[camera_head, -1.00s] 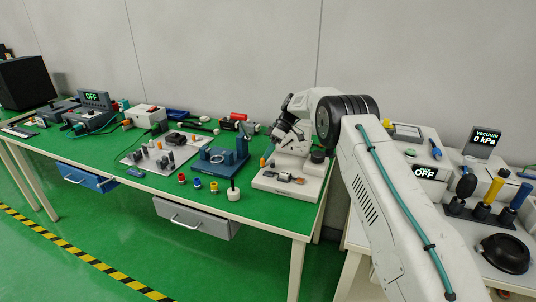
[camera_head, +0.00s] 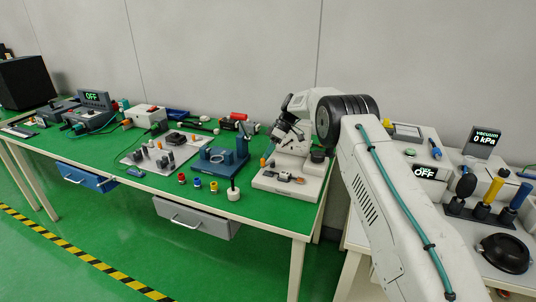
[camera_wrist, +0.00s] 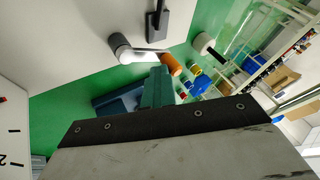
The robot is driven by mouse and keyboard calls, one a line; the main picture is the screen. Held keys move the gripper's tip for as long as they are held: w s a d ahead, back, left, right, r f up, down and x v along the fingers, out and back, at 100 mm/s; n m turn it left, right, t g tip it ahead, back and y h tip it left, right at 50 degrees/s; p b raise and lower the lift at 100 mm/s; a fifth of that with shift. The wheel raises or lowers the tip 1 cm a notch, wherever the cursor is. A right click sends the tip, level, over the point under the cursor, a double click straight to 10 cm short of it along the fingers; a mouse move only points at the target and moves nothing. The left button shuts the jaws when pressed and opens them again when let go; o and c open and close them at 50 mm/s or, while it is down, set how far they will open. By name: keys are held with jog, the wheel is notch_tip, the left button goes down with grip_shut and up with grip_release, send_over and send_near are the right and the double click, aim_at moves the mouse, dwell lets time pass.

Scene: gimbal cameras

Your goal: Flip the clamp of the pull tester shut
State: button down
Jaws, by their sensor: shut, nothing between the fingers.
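The pull tester, a white machine with a pale base (camera_head: 285,188), stands at the right end of the green bench. Small grey and orange parts lie on its base. An orange grip (camera_head: 263,162) shows at its left side. In the wrist view the orange grip (camera_wrist: 173,65) sits at the end of a thin metal lever, which runs from a white and grey round part (camera_wrist: 121,48). My gripper (camera_head: 272,148) is shut and empty, just above that grip; its fingertips are small and hard to make out. I cannot tell whether it touches the lever.
A blue fixture (camera_head: 212,167) with an upright stands left of the tester. Red, yellow and blue caps (camera_head: 197,183) and a white-footed post (camera_head: 234,194) lie in front. A second white bench with a vacuum display (camera_head: 486,137) is at the right.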

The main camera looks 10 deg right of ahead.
aim_at(271, 160)
jog(key=shift+a, duration=0.1)
dwell(0.3)
jog(key=shift+w+d, duration=0.3)
jog(key=shift+d, duration=0.4)
jog(key=shift+d, duration=0.1)
jog(key=shift+r, duration=0.25)
notch_tip(271, 160, up, 3)
jog(key=shift+s+r, duration=0.1)
jog(key=shift+s, duration=0.05)
jog(key=s+r, duration=0.1)
jog(key=s, duration=1.4)
jog(key=shift+s+r, duration=0.15)
jog(key=shift+s, duration=0.2)
